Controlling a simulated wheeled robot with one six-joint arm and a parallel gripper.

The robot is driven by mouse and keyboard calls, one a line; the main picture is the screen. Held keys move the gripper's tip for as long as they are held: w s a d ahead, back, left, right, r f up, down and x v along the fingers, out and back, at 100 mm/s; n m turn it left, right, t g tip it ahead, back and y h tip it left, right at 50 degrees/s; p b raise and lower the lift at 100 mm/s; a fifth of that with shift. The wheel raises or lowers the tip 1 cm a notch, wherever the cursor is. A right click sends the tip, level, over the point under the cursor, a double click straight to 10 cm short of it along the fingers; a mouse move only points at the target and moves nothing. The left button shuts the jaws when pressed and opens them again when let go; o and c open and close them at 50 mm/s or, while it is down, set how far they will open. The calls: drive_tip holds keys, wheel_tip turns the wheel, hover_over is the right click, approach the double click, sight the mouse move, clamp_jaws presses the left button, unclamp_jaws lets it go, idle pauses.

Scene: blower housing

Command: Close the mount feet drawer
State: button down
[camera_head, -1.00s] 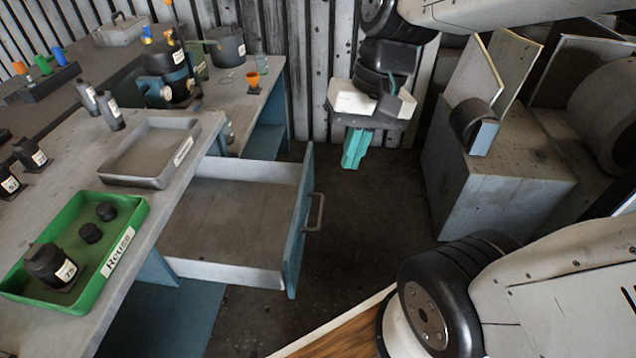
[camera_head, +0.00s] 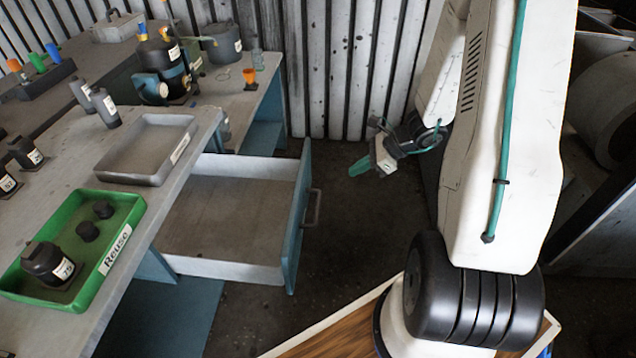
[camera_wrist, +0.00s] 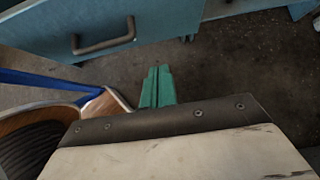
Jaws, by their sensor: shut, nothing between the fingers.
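The drawer (camera_head: 232,215) is pulled far out of the blue and grey workbench in the head view. It looks empty. Its blue front (camera_head: 299,222) carries a grey bar handle (camera_head: 313,207) facing right. In the wrist view the blue drawer front (camera_wrist: 160,22) and its handle (camera_wrist: 104,37) show at the upper left. No label naming the drawer can be seen. My gripper (camera_head: 362,167) has green fingers and is to the right of and beyond the handle, apart from it. In the wrist view my gripper (camera_wrist: 158,72) is shut and empty, pointing toward the floor near the drawer front.
The floor (camera_head: 350,235) right of the drawer is clear. A ribbed metal wall (camera_head: 320,60) stands behind.

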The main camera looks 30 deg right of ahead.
drive_tip(key=w+a+r+x, duration=0.1)
drive_tip(key=r+x, duration=0.1)
drive_tip(key=x, duration=1)
drive_tip(key=shift+w+a+f, duration=0.15)
drive_tip(key=shift+w+a, duration=0.1)
drive_tip(key=shift+a, duration=0.3)
